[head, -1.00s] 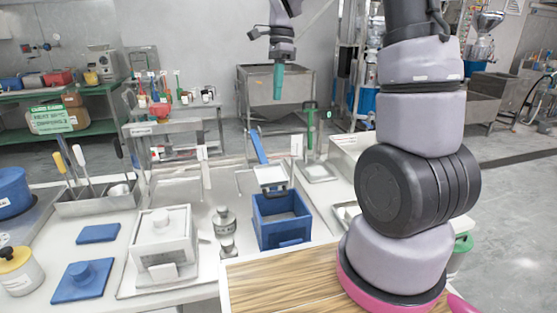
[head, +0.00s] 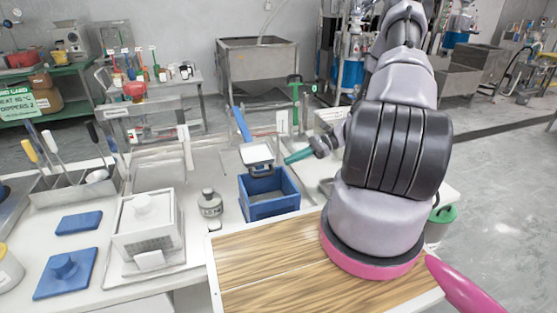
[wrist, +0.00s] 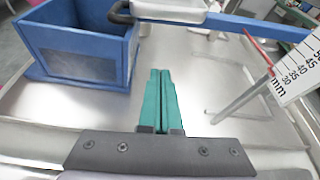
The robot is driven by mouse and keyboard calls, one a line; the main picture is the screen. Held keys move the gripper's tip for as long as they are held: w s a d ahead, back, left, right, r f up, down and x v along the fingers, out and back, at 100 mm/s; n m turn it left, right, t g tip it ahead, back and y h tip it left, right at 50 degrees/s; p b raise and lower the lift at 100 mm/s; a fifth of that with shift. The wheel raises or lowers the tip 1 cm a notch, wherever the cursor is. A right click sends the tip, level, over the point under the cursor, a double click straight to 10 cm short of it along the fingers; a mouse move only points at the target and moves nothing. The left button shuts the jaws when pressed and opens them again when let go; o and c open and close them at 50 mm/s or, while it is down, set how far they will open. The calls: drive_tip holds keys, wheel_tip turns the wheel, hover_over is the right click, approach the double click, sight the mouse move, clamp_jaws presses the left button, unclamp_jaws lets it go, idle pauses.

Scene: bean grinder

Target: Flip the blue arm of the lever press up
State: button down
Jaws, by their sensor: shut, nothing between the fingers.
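The lever press stands on the work table, with a grey plate (head: 257,154) above a blue open box (head: 268,207). Its blue arm (head: 241,124) slants away up and left from the plate in the head view. In the wrist view the blue arm (wrist: 262,28) runs across the top right, and the blue box (wrist: 80,40) is at the upper left. My gripper (head: 288,160) has teal fingers and is just right of the plate and box, apart from the arm. Its fingers (wrist: 160,75) are shut together, with nothing between them.
A white ruler card (wrist: 300,68) on a metal post stands close on the right in the wrist view. A green tool (head: 295,98) stands behind the press. A metal weight (head: 210,203) and a white box (head: 146,225) are to the left. A wooden board (head: 265,262) lies in front.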

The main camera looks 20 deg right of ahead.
sight(268, 161)
drive_tip(key=x, duration=0.8)
drive_tip(key=shift+a, duration=0.25)
drive_tip(key=r, duration=0.3)
drive_tip(key=shift+s+a+r, duration=0.25)
drive_tip(key=shift+a+r, duration=0.05)
drive_tip(key=shift+a, duration=0.05)
drive_tip(key=shift+r, duration=0.1)
